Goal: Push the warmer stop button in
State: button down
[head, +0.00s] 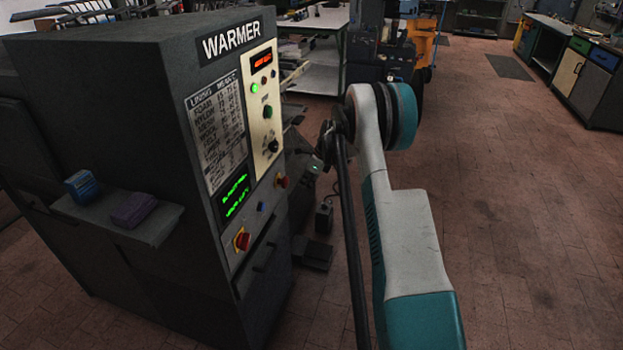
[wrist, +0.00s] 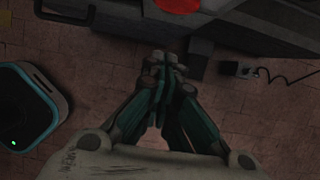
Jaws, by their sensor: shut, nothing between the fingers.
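The dark warmer cabinet (head: 115,100) stands at the left in the head view, with its label at the top of the control side. A red button on a yellow plate (head: 242,240), which looks like the stop button, sits low on that side. A red round part (wrist: 180,4) is cut off by the top edge of the wrist view; I cannot tell for sure that it is the same button. My gripper (wrist: 163,62) is shut and empty in the wrist view, below and slightly left of the red part and apart from it. In the head view I cannot make my gripper out clearly.
Another red knob (head: 282,181) and a blue button (head: 261,207) are near the stop button. A handle (head: 264,257) is below. A shelf (head: 165,224) with two small boxes juts from the cabinet. Brick floor (head: 520,220) is open to the right.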

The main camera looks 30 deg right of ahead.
jog(key=shift+w+a+r+b, duration=0.1)
jog(key=shift+w+a+b, duration=0.15)
jog(key=shift+w+a, duration=0.5)
jog(key=shift+w+a+b, duration=0.25)
jog(key=shift+w+a, duration=0.25)
jog(key=shift+w, duration=0.3)
jog(key=shift+w, duration=0.1)
jog(key=shift+w+a+r, duration=0.1)
jog(key=shift+w+a, duration=0.5)
jog(key=shift+w, duration=0.1)
jog(key=s+d+r+p, duration=0.3)
jog(key=s+d+r, duration=0.2)
jog(key=r, duration=0.4)
jog(key=shift+s+d, duration=0.2)
jog(key=shift+s, duration=0.5)
